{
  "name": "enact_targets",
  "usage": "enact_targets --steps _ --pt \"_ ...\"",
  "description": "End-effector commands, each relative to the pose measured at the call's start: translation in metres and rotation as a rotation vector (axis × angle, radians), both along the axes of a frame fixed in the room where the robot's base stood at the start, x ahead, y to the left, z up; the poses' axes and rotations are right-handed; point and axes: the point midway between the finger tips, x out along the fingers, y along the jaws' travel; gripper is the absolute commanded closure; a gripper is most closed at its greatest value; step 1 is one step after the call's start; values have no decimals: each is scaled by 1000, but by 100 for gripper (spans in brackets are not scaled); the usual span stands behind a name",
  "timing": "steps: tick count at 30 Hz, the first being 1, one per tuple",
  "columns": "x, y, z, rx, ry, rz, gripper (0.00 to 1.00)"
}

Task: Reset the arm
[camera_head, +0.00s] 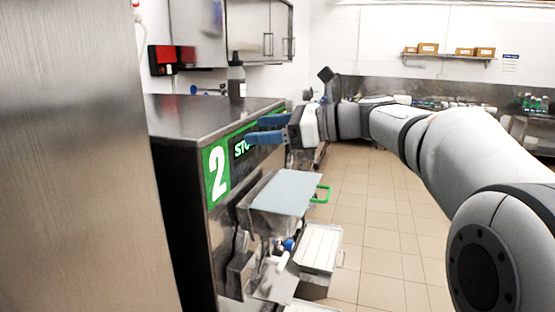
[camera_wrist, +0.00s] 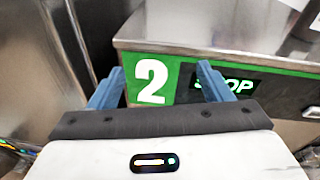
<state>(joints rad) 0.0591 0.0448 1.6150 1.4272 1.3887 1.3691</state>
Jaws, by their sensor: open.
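My gripper (camera_head: 258,130) has two blue fingers and is open and empty. In the head view my arm (camera_head: 440,150) comes in from the right and reaches leftward, with the fingers pointing at the front of the machine marked 2 (camera_head: 172,118). In the wrist view my gripper (camera_wrist: 158,85) shows its fingers spread apart, with the white number 2 (camera_wrist: 152,80) on its green panel between and beyond them. The word STOP (camera_wrist: 238,86) is partly covered by the right finger. I cannot tell exactly how far the fingertips are from the panel.
A dark bottle (camera_head: 236,78) stands on top of the machine. Below the panel a grey lid with a green handle (camera_head: 321,194) and a white tray (camera_head: 319,247) jut out. A steel surface (camera_head: 70,150) fills the left side. The tiled floor (camera_head: 375,220) is clear.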

Motion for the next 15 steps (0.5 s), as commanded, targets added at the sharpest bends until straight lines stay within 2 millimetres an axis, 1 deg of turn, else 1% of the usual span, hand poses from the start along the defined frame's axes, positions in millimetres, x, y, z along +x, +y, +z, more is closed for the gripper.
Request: enact_targets --steps 1,5,8,11,14,15 --pt "-6 -1 -11 -45 -25 -3 28" --pt "-23 -5 -43 -184 -107 4 28" --pt "-39 -10 -72 -312 -182 23 28" --pt "-61 -20 -109 -470 -278 66 28" --pt "-91 -37 -155 -676 -406 152 28" --pt "-105 -46 -177 -773 -469 206 28"
